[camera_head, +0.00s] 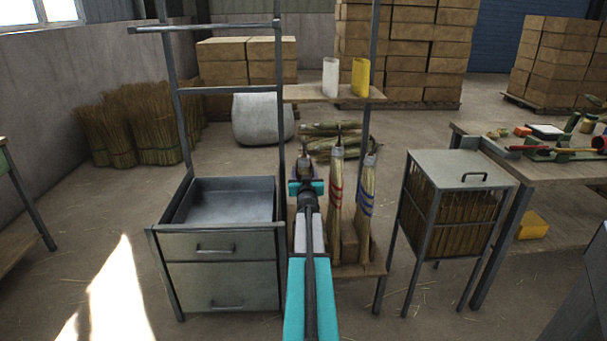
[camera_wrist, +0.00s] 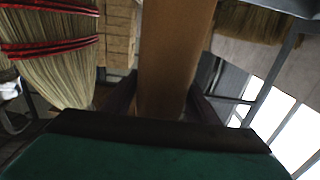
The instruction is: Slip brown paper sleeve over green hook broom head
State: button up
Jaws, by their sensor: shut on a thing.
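My gripper (camera_head: 306,187) is in front of the rack's lower shelf in the head view, at the left end of the broom row. In the wrist view the brown paper sleeve (camera_wrist: 175,55) stands between the two dark fingers, and my gripper is shut on it. The sleeve is mostly hidden behind my gripper in the head view. A broom with red bands (camera_head: 336,195) hangs just right of my gripper; it also shows at left in the wrist view (camera_wrist: 55,50). I cannot make out a green hook; my arm covers that part of the rack.
A broom with blue bands (camera_head: 367,195) hangs further right. A white sleeve (camera_head: 330,77) and a yellow sleeve (camera_head: 360,77) stand on the upper shelf (camera_head: 300,93). A drawer cabinet (camera_head: 218,260) is close on the left, a barred cage (camera_head: 440,225) on the right.

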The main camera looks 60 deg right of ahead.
jog(key=shift+f+b, duration=0.55)
jog(key=shift+f, duration=0.25)
jog(key=shift+f, duration=0.15)
notch_tip(320, 180, down, 11)
jog(key=b, duration=0.8)
jog(key=shift+r, duration=0.2)
dwell(1.9)
jog(key=shift+f+b, duration=0.55)
jog(key=shift+f, duration=0.25)
dwell(0.9)
jog(key=o, duration=1.1)
jog(key=shift+a, duration=0.1)
